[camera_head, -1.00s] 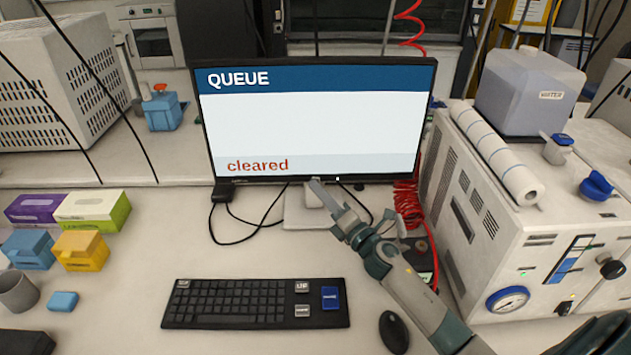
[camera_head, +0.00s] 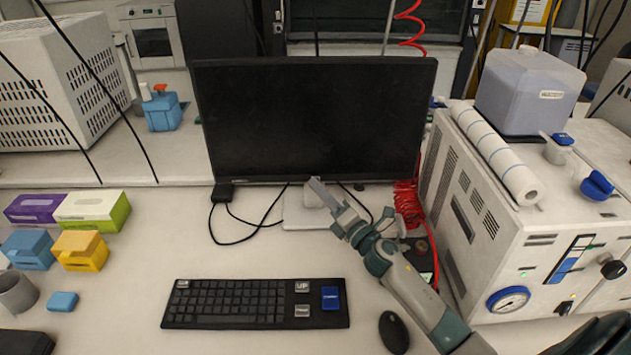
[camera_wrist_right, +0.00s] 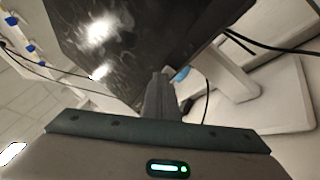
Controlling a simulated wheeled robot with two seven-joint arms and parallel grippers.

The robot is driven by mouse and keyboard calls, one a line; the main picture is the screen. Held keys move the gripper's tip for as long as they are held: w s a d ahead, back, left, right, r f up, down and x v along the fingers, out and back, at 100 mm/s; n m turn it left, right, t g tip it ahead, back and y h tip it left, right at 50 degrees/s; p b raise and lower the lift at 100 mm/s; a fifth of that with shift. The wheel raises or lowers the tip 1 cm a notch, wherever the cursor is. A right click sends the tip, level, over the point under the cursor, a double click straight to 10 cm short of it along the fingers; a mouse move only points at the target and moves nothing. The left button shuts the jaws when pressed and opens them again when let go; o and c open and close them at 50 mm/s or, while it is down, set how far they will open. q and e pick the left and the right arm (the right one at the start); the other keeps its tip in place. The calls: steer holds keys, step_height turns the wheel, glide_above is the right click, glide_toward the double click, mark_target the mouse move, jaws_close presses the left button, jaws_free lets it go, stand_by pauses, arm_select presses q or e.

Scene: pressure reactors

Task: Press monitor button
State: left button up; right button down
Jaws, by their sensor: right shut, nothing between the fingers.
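The monitor (camera_head: 315,120) stands at the back of the bench, and its screen is black. My right gripper (camera_head: 315,184) is shut and empty, with its fingertips at the monitor's lower edge, a little right of the middle. I cannot tell in the head view whether they touch it. In the right wrist view the shut fingers (camera_wrist_right: 160,82) reach up to the lower edge of the dark monitor (camera_wrist_right: 130,45). The button itself cannot be made out. My left gripper is not in view.
A keyboard (camera_head: 240,304) and a mouse (camera_head: 394,332) lie in front of the monitor. A white device (camera_head: 480,215) with a gauge stands at the right. Small coloured boxes (camera_head: 95,210) stand at the left. Black cables (camera_head: 240,240) lie below the screen.

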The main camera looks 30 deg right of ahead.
steer(key=shift+s, duration=0.1)
steer(key=shift+s+a, duration=0.35)
steer(key=shift+s, duration=0.25)
stand_by(0.3)
steer(key=s, duration=0.1)
steer(key=s+a, duration=0.1)
steer(key=s, duration=0.1)
steer(key=s+a+p, duration=0.1)
steer(key=shift+s, duration=0.3)
stand_by(0.9)
